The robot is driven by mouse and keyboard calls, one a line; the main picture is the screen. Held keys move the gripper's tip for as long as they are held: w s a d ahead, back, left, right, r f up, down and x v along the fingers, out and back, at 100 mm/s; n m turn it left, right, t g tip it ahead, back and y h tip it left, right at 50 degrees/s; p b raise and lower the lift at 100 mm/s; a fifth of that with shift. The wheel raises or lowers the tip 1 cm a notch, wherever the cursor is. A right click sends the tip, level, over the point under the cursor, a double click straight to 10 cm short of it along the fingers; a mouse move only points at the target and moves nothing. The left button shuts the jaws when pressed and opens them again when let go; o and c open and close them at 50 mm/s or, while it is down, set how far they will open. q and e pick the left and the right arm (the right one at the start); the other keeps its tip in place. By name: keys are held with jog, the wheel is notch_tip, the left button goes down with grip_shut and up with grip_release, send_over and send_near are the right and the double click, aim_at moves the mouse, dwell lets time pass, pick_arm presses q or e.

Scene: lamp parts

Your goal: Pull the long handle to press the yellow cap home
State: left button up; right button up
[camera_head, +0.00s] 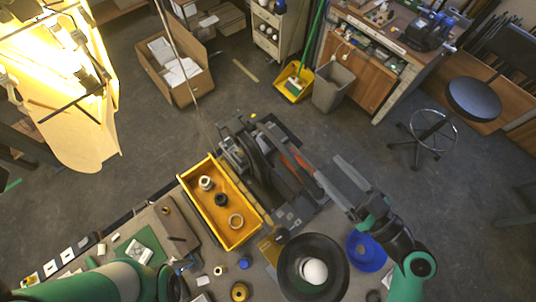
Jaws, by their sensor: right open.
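A dark lever press (256,165) lies at the middle of the view, at the table's far edge. Its long handle shows a red-orange stretch (297,163) and runs toward my right gripper (326,170). The right gripper comes in from the lower right and is open, with its grey fingers close to the handle's end. I cannot tell whether they touch it. A small yellow spot (253,116) shows at the press's far end; I cannot tell whether it is the yellow cap. My left arm enters at the lower left, and its gripper is out of view.
A yellow bin (212,232) with several ring-shaped parts stands left of the press. A black lamp shade (338,253) with a white bulb (314,271) and a blue disc (367,252) lie near my right arm. A yellow ring-like part (240,291) sits at the front.

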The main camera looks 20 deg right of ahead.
notch_tip(320, 180, down, 4)
jog(key=s+d+m+h, duration=0.2)
jog(key=p+x, duration=0.1)
jog(key=x, duration=1.1)
jog(key=shift+r, duration=0.2)
jog(key=shift+a, duration=0.15)
grip_shut()
pick_arm(q)
jog(key=shift+r+y, duration=0.3)
jog(key=shift+r, duration=0.05)
pick_arm(e)
jog(key=c, duration=1)
grip_release()
